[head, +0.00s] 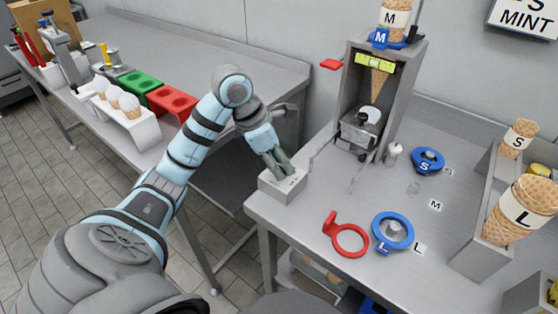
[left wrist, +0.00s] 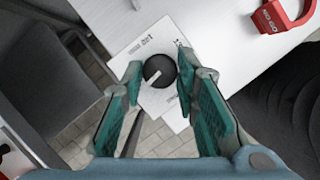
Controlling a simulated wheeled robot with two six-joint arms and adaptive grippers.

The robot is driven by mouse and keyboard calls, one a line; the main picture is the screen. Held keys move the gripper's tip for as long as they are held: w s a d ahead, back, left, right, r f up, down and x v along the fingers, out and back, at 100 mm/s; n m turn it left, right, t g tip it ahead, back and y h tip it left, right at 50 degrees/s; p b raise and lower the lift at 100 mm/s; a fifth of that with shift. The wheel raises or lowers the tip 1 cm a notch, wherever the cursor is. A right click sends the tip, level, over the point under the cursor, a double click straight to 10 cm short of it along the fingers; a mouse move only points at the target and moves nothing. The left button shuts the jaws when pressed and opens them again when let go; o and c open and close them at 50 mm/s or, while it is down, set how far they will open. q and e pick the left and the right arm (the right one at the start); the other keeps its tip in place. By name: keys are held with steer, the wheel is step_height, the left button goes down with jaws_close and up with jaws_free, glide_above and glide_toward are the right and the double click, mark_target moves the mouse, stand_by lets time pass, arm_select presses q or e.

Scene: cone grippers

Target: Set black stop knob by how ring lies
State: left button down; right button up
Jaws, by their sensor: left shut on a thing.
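The black stop knob (left wrist: 160,71) sits on a pale grey box with printed marks (left wrist: 143,46); its white pointer line points to the lower left in the left wrist view. In the head view the box (head: 284,190) stands at the table's left front corner. My left gripper (head: 284,168) reaches down over it; in the left wrist view its teal fingers (left wrist: 158,98) are shut on the knob, one on each side. A red ring (head: 350,241) lies flat on the table, its upright tab at the upper left. My right gripper is out of view.
Blue rings marked L (head: 393,232) and M (head: 380,38) and another blue ring (head: 428,160) are nearby. A grey dispenser frame (head: 350,90) holds a cone. A grey rack (head: 476,245) with cones is at right. A side table (head: 200,50) is at left.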

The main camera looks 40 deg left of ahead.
arm_select(q)
steer(key=shift+r+m+h, duration=0.1)
steer(key=shift+m+h, duration=0.3)
steer(key=shift+m, duration=0.7)
steer(key=shift+r+m+g+p, duration=0.1)
steer(key=shift+m+g+p, duration=0.4)
steer(key=shift+m+p, duration=0.35)
steer(key=m+g+p, duration=0.1)
steer(key=m+p, duration=0.2)
steer(key=p, duration=0.1)
steer(key=m+g+p, duration=0.1)
steer(key=m+p, duration=0.2)
steer(key=p, duration=0.1)
steer(key=m+g+h+p, duration=0.1)
steer(key=m+p, duration=0.2)
steer(key=p, duration=0.1)
steer(key=shift+w+a, duration=0.1)
steer(key=shift+w, duration=0.3)
steer(key=m+g+p, duration=0.1)
steer(key=m+p, duration=0.1)
steer(key=shift+w+m, duration=0.1)
steer(key=shift+m, duration=0.25)
steer(key=shift+w+f+m+g+y+p, duration=0.1)
steer(key=shift+m+g+y+p, duration=0.3)
steer(key=shift+m, duration=0.55)
steer(key=shift+f+m+g+y+p, duration=0.15)
steer(key=shift+m+g, duration=0.35)
steer(key=shift+m, duration=0.45)
